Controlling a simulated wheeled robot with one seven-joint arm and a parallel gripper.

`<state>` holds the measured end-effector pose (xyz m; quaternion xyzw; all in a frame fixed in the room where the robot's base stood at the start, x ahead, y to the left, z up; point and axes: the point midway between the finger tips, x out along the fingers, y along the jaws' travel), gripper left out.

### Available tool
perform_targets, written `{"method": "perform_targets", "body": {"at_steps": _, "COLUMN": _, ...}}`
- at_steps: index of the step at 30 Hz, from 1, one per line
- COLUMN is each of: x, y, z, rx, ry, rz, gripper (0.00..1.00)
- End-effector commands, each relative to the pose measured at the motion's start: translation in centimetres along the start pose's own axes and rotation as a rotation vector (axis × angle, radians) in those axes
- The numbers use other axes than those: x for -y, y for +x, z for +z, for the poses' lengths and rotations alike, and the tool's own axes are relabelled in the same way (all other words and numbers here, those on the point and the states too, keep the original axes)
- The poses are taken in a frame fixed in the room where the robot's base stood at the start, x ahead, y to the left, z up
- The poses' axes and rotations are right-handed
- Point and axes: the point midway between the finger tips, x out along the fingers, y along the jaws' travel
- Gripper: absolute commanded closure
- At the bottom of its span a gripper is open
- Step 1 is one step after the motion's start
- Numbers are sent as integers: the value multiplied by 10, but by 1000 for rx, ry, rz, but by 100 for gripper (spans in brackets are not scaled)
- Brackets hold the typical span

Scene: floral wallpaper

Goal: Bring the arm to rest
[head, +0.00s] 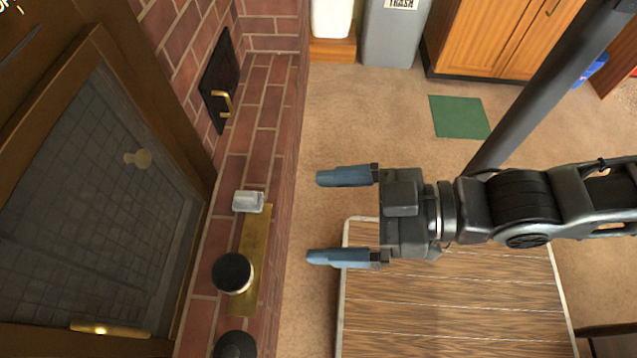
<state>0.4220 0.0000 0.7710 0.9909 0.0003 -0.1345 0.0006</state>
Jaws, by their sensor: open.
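My gripper (331,217) reaches in from the right in the head view, with its two blue fingers spread apart and pointing left. It is open, and nothing is between the fingers. My arm stretches out level behind it toward the right edge. The gripper is above the carpet and the left edge of a wood-topped table (455,310). The fingertips end a little right of the brick ledge, with no contact visible.
A brick ledge (264,110) runs along the left, holding a small whitish block (248,201), a brass strip (251,262) and a dark round knob (232,272). A grey trash bin (392,38) and wooden cabinets (490,40) stand at the back. A green mat (459,117) lies on open carpet.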

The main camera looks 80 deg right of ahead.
Motion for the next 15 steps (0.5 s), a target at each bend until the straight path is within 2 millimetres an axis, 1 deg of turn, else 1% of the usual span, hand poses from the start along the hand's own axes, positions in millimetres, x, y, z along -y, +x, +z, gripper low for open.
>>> {"method": "perform_targets", "body": {"at_steps": 5, "x": 0, "y": -5, "z": -17, "rx": 1, "ry": 1, "rz": 0, "gripper": 0}}
{"method": "perform_targets", "body": {"at_steps": 8, "x": 0, "y": -10, "z": -36, "rx": 1, "ry": 1, "rz": 0, "gripper": 0}}
{"method": "perform_targets", "body": {"at_steps": 15, "x": 0, "y": -26, "z": -96, "rx": 1, "ry": 1, "rz": 1, "gripper": 0}}
